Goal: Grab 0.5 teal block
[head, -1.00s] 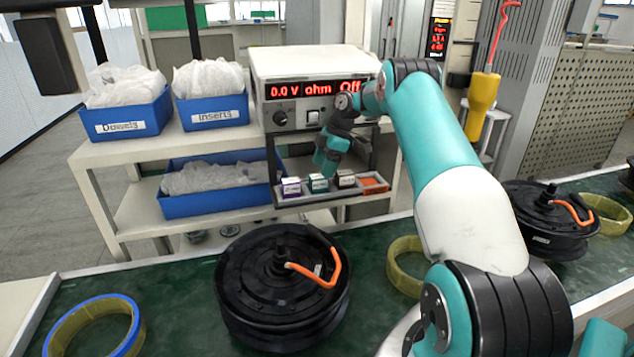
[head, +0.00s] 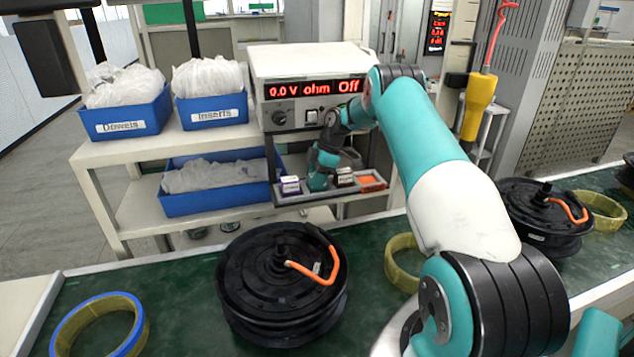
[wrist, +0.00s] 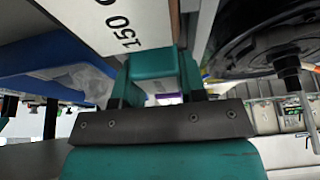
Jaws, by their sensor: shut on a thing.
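My gripper (head: 317,184) reaches down into the small parts tray (head: 336,196) on the shelf below the meter. It is shut on the teal block, which it hides in the head view. In the wrist view, my gripper's teal fingers (wrist: 157,85) stand on both sides of a teal piece (wrist: 152,65), which seems to be the block. Its 0.5 marking cannot be read. A purple-marked block (head: 290,185) sits just left of my gripper in the tray.
An orange piece (head: 371,182) lies at the tray's right end. The meter (head: 310,85) stands above the tray, and a blue bin (head: 215,188) is left of it. A hub motor (head: 283,285) sits on the green conveyor in front. A white surface marked 150 (wrist: 120,25) is close in the wrist view.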

